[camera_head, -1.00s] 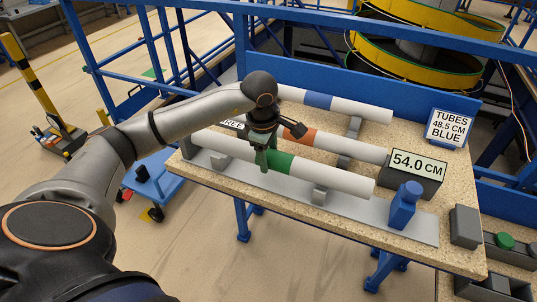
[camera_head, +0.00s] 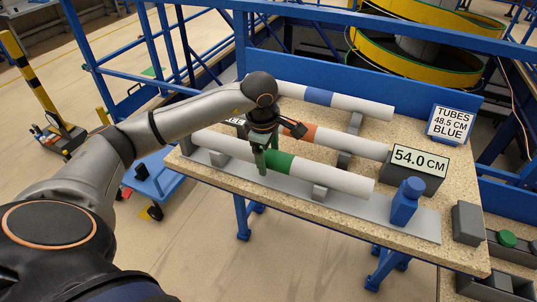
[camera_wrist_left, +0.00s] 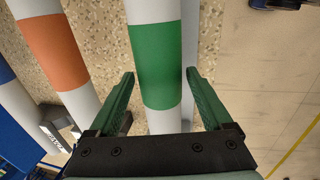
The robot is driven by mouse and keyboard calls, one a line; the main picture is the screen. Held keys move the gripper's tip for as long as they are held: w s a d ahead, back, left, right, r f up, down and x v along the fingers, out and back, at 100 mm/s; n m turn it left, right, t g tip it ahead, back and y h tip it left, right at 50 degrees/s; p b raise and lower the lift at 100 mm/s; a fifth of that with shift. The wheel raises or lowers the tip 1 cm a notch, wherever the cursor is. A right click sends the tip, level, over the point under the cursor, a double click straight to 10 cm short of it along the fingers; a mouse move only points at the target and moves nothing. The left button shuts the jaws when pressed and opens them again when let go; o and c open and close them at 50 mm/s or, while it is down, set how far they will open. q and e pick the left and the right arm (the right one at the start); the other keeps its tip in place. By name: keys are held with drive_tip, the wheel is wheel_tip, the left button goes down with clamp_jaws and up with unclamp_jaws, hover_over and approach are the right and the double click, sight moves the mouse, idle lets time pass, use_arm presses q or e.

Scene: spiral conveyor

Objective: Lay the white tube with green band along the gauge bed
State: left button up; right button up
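The white tube with green band (camera_head: 340,183) lies lengthwise along the grey gauge bed (camera_head: 372,211), on its grey supports (camera_head: 319,192). Its left end is close to the grey end block (camera_head: 187,146); I cannot tell whether they touch. A blue block (camera_head: 405,203) stands on the bed beyond its right end, with a gap. My left gripper (camera_head: 268,162) is over the green band. The left wrist view shows the gripper (camera_wrist_left: 160,73) open, with the green band (camera_wrist_left: 157,65) between its fingers and gaps on both sides. My right gripper is out of view.
Behind lie an orange-banded tube (camera_head: 350,145) and a blue-banded tube (camera_head: 355,106). A display (camera_head: 418,162) reads 54.0 CM. A sign (camera_head: 450,126) reads TUBES 48.5 CM BLUE. A small dark sign behind my wrist is mostly hidden. A grey block (camera_head: 467,223) stands at right.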

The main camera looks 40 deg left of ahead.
use_arm(q)
drive_tip(key=shift+o, duration=0.7)
wheel_tip(320, 180, up, 12)
drive_tip(key=s, duration=0.2)
drive_tip(key=shift+s+d+r, duration=0.15)
drive_tip(key=shift+s+d, duration=0.05)
drive_tip(key=shift+d, duration=0.1)
